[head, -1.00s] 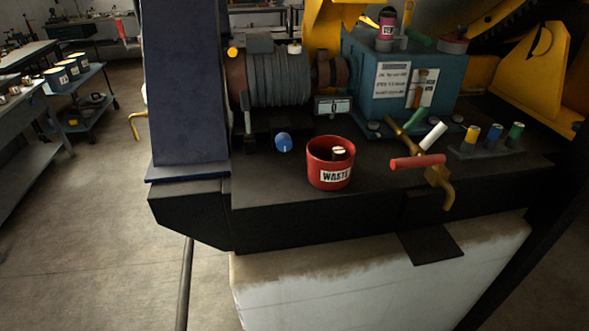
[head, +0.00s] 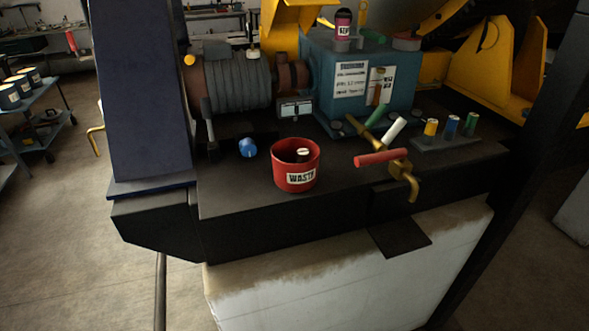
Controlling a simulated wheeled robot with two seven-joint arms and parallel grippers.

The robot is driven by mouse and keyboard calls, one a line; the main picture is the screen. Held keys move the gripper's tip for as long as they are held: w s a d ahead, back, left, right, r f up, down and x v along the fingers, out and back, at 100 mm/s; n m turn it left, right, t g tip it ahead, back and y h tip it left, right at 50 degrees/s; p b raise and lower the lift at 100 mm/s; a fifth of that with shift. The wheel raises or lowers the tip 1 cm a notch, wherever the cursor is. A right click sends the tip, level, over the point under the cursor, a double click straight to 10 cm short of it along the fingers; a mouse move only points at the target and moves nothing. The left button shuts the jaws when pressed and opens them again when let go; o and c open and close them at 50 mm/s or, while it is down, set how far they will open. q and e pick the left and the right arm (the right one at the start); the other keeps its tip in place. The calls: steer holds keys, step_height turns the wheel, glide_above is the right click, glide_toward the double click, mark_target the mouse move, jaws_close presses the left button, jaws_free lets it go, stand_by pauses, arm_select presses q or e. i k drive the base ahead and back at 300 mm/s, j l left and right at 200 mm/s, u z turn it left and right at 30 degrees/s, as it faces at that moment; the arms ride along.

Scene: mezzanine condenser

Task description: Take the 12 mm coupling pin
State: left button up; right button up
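Three small cylinders with coloured sides and pale tops, one yellow (head: 431,128), one blue (head: 452,125) and one green (head: 471,123), stand upright in a dark rack (head: 445,142) at the right of the black machine deck. They may be pins, but no size marking can be read, so I cannot tell which is 12 mm. Neither of my grippers is in view.
A red WASTE pot (head: 283,180) stands on the deck (head: 235,197). Brass valves with red (head: 380,158), white (head: 394,130) and green (head: 376,116) handles lie left of the rack. Behind stand a teal gearbox (head: 330,95) and motor (head: 235,84). A dark post (head: 530,140) rises at right.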

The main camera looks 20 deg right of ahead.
mark_target(432, 126)
steer(key=z, duration=1.3)
steer(key=i+l, duration=0.1)
steer(key=l, duration=0.2)
steer(key=i+l, duration=0.1)
steer(key=l, duration=0.2)
steer(key=i+l+u, duration=0.1)
steer(key=i+l, duration=0.05)
steer(key=l, duration=0.1)
